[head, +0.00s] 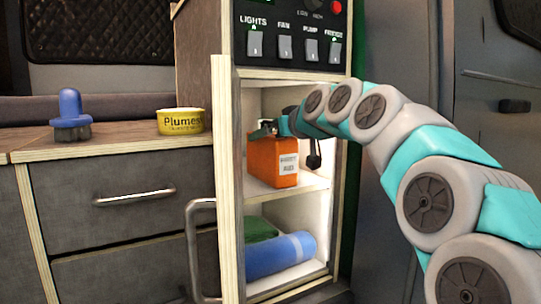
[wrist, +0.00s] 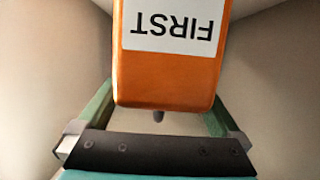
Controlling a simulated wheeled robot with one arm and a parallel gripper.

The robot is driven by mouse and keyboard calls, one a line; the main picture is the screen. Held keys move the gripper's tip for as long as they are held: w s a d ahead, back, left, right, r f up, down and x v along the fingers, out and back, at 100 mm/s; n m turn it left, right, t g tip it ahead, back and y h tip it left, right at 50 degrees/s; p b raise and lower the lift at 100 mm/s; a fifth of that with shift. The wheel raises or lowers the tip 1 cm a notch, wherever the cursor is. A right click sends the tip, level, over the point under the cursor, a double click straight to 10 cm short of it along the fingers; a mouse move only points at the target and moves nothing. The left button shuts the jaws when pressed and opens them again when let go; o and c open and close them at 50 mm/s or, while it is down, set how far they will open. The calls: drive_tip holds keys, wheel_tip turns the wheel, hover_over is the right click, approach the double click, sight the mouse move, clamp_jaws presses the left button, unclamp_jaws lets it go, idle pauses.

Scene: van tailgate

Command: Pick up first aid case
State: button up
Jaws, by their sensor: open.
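The first aid case (head: 270,160) is orange with a white label and stands upright on the upper shelf of the open cabinet. My gripper (head: 266,128) is inside the cabinet at the top of the case. In the wrist view the case (wrist: 165,78) fills the upper middle, its label reading "FIRST" upside down. There my gripper (wrist: 158,100) is open, one green finger on each side of the case. The fingertips are partly hidden behind the case, so I cannot tell whether they touch it.
The cabinet's side walls and upright door edge (head: 228,180) closely frame the shelf. Below are a blue roll (head: 280,255) and a green item (head: 259,229). A switch panel (head: 295,35) is above. On the left counter stand a blue-handled brush (head: 70,112) and a yellow tin (head: 181,121).

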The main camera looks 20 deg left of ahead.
drive_tip(key=shift+w+a+f, duration=0.2)
drive_tip(key=shift+w+a, duration=0.05)
drive_tip(key=shift+a, duration=0.1)
drive_tip(key=shift+c, duration=0.2)
clamp_jaws()
idle(0.4)
